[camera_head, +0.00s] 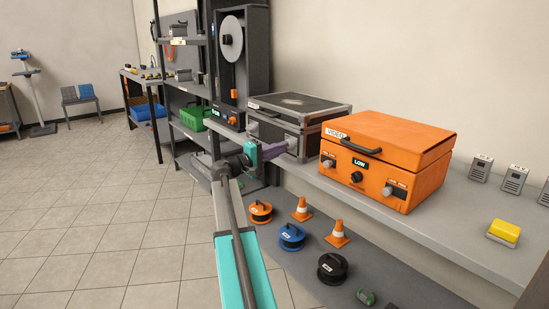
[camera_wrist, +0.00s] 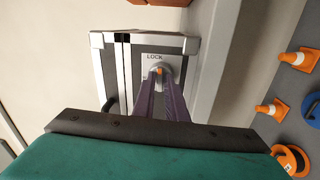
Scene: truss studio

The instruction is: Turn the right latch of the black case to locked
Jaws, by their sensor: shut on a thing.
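The black case (camera_head: 298,103) with grey metal edges stands on the shelf, left of an orange case. Its front also shows in the wrist view (camera_wrist: 190,44), with a dark handle (camera_wrist: 110,104) at lower left. The right latch (camera_wrist: 158,72) is a round grey knob with an orange mark, beside a label reading LOCK. My gripper (camera_head: 280,149) is at the right end of the case's front. Its purple fingers (camera_wrist: 160,84) are shut on the right latch and hide part of it. The latch's exact angle is hard to tell.
The orange case (camera_head: 385,160) stands close on the right, with a handle and knobs. A yellow-topped block (camera_head: 503,233) and several small grey devices sit further along the shelf. Cable reels (camera_head: 292,236) and orange cones (camera_head: 337,235) stand below. Open tiled floor lies at left.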

